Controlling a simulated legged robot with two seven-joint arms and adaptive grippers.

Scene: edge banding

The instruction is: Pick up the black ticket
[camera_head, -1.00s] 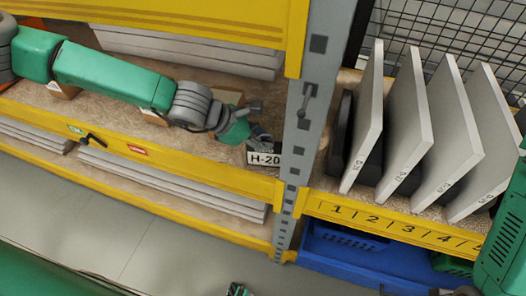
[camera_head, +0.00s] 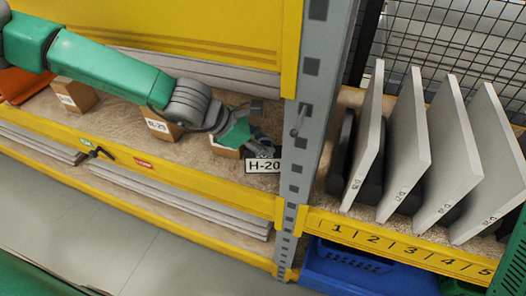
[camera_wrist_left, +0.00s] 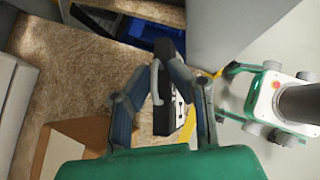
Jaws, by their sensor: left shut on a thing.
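The black ticket with its white H-20 label (camera_head: 263,166) is at the front edge of the middle shelf, beside the grey upright. My left gripper (camera_head: 252,143) is shut on it in the head view. In the left wrist view the black ticket (camera_wrist_left: 163,100) sits between the two fingers of my left gripper (camera_wrist_left: 165,85), with part of its white face showing on the right. From the head, the fingers hide part of the ticket's upper side. I cannot tell whether the ticket touches the shelf. My right gripper is not in view.
Cardboard boxes (camera_head: 162,129) with labels stand on the middle shelf (camera_head: 110,112) under my left arm. The grey upright (camera_head: 296,160) is close to the right. Beyond it, grey panels (camera_head: 405,145) stand in numbered slots above a blue bin (camera_head: 350,262).

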